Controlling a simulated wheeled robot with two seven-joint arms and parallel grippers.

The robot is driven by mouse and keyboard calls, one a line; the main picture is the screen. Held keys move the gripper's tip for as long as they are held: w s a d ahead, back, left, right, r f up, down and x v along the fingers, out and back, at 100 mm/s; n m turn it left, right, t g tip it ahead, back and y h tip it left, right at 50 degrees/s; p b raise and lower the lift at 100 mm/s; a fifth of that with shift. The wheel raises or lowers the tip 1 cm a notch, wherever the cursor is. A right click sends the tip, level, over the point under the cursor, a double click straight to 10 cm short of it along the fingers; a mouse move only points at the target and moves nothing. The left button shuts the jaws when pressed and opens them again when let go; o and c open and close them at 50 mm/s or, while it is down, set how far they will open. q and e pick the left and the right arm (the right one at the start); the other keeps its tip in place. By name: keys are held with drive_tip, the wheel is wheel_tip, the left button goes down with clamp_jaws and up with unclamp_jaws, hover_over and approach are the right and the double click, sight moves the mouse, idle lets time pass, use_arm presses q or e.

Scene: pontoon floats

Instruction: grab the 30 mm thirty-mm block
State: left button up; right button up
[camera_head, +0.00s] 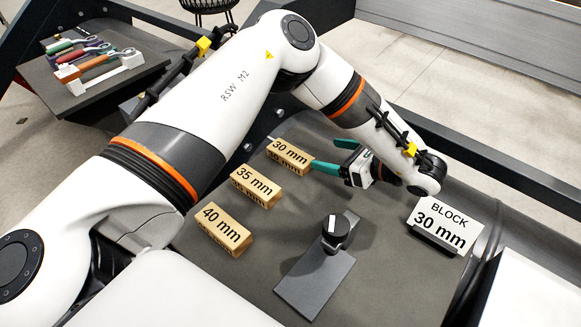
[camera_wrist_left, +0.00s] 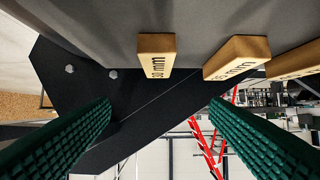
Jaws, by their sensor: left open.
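The wooden 30 mm block (camera_head: 288,156) lies on the grey surface, farthest back in a row of three labelled blocks. In the left wrist view it (camera_wrist_left: 157,57) shows in the upper middle, sideways between the lines of the two fingers but beyond their tips. My left gripper (camera_head: 327,154) is open and empty just right of that block, its green fingers pointing toward it. Both ribbed green fingers also show in the left wrist view (camera_wrist_left: 160,104), wide apart. My right gripper is not in view.
The 35 mm block (camera_head: 255,187) and 40 mm block (camera_head: 224,228) lie nearer in the row. A grey plate with a black knob (camera_head: 315,281) stands in front. A card reading "BLOCK 30 mm" (camera_head: 438,224) stands at right. A tool rack (camera_head: 110,75) is at back left.

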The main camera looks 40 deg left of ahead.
sight(292, 153)
use_arm(q)
wheel_tip(292, 153, down, 3)
drive_tip(key=shift+s+b, duration=0.1)
drive_tip(key=shift+b, duration=0.75)
drive_tip(key=shift+a+f, duration=0.2)
drive_tip(key=shift+a, duration=0.15)
drive_tip(key=b+x, duration=0.1)
drive_tip(key=x, duration=0.5)
drive_tip(key=shift+a, duration=0.2)
drive_tip(key=x, duration=0.3)
drive_tip(key=b+x, duration=0.1)
drive_tip(key=shift+w+a, duration=0.2)
drive_tip(key=shift+w, duration=0.15)
drive_tip(key=shift+a, duration=0.25)
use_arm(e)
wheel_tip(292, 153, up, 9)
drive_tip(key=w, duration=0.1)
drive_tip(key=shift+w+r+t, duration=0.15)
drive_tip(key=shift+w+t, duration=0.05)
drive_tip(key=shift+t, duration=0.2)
use_arm(q)
drive_tip(key=shift+c, duration=0.3)
drive_tip(key=c, duration=1)
